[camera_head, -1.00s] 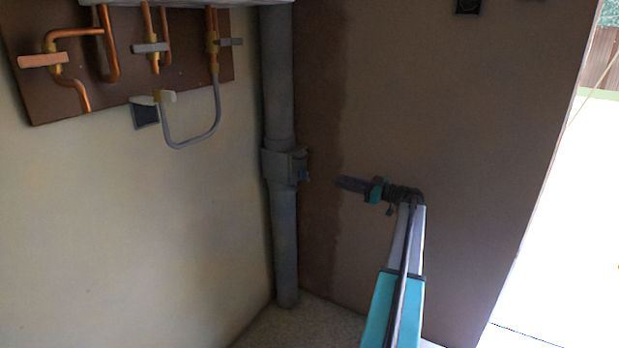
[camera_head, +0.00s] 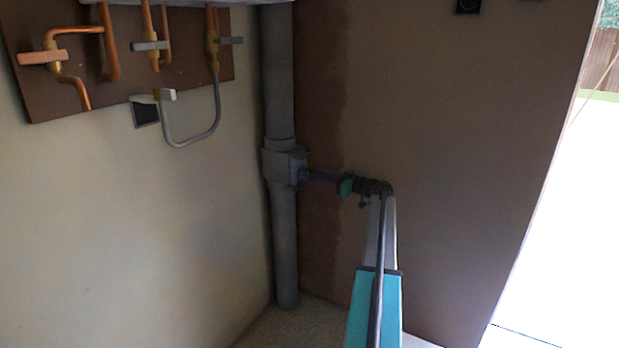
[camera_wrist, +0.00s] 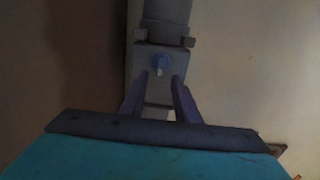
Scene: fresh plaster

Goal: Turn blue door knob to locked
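The blue knob (camera_wrist: 160,63) is small and sits on the front of a grey box (camera_wrist: 144,58) on the vertical pipe. In the wrist view a small pale spot shows just below the knob. My gripper (camera_wrist: 161,77) is open, with one finger on each side of the knob's line and a gap between them. Its tips are close to the knob; I cannot tell whether they touch it. In the head view my gripper (camera_head: 306,176) reaches left to the right side of the box (camera_head: 283,165), and the knob is hard to tell apart from the fingers there.
A grey vertical pipe (camera_head: 278,75) stands in the wall corner. A brown board (camera_head: 118,72) with copper pipes and several valve handles hangs on the left wall, with a grey hose (camera_head: 192,142) below it. A bright opening (camera_head: 562,230) lies at the right.

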